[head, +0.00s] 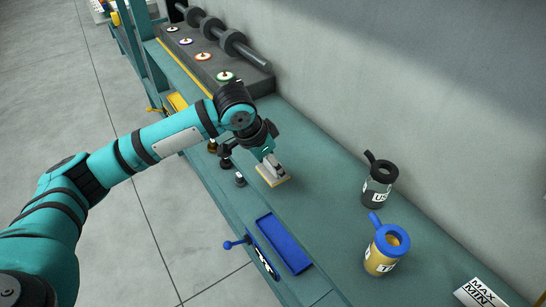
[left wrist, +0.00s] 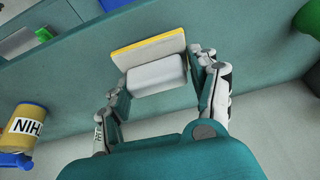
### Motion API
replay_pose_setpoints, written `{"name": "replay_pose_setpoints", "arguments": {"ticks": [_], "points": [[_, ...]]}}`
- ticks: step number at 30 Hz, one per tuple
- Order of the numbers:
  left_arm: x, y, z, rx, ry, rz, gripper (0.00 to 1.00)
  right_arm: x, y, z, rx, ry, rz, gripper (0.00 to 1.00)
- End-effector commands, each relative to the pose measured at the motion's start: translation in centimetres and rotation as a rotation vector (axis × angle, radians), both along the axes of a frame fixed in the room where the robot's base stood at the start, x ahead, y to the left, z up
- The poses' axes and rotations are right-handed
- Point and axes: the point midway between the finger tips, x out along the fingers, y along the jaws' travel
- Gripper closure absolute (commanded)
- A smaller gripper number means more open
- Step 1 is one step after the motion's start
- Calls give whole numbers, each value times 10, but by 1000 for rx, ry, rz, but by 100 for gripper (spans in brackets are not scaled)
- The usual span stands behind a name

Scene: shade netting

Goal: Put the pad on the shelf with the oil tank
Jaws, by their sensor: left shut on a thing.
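The pad (head: 272,178) is a small block with a light grip on top and a yellow-edged plate below. My left gripper (head: 268,158) is shut on its pale grip (left wrist: 157,76). The pad is at the teal shelf (head: 318,172); I cannot tell whether it touches. Two jars stand to its right: a dark one (head: 376,187) labelled "US…", and a golden one (head: 383,256) with a blue ring lid, labelled "TH…". The golden jar also shows in the left wrist view (left wrist: 27,128). I cannot tell which is the oil tank. My right gripper is not in view.
A blue tray (head: 283,243) lies along the shelf's front. Small dark fittings (head: 225,160) stand left of the pad. A dark rack (head: 210,62) with coloured discs and a bar is farther back. A "MAX MIN" card (head: 480,293) is at bottom right. Shelf space right of the pad is clear.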

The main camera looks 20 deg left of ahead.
Motion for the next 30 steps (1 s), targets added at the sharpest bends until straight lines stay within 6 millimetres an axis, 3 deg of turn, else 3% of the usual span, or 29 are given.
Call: {"name": "replay_pose_setpoints", "arguments": {"ticks": [3, 8, 18, 29, 30], "points": [[25, 7, 0, -1, 1, 3, 71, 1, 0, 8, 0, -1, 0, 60], [41, 11, -3, -1, 2, 0, 71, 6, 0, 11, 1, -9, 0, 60], [42, 12, -37, 0, 0, -1, 71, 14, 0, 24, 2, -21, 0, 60], [42, 12, -42, -1, 1, 0, 71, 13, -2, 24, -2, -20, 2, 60], [42, 12, -42, 0, 0, 0, 35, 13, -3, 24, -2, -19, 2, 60]]}}
